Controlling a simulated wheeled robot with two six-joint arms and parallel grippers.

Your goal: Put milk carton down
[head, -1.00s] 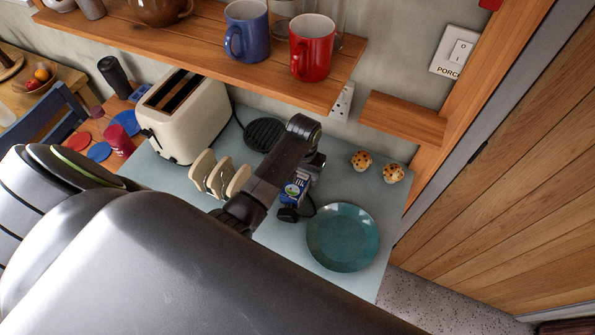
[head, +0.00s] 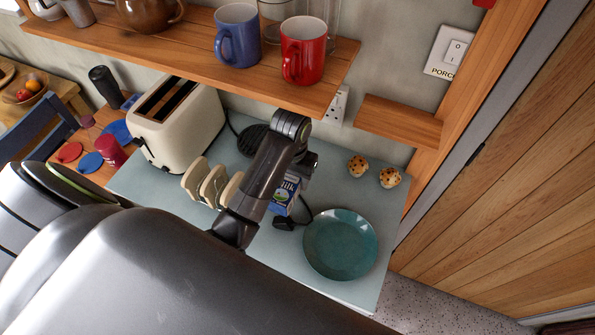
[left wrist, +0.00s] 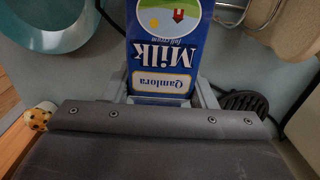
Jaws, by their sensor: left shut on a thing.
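The blue and white milk carton (head: 284,195) is between the toast rack and the teal plate over the pale counter (head: 270,258). My left gripper (head: 298,178) is shut on it, mostly hidden behind my own arm. In the left wrist view, the carton (left wrist: 165,45) is gripped between the two fingers of my left gripper (left wrist: 162,88), and its label reads upside down. The carton's base is not clearly seen, so I cannot tell whether it touches the counter. My right gripper is not in view.
The teal plate (head: 341,244) is right of the carton, and a black plug (head: 284,223) with a cord is close by. The toast rack (head: 211,184) and cream toaster (head: 178,124) are left. Two muffins (head: 373,171) sit at the back right. A shelf (head: 190,52) with mugs overhangs.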

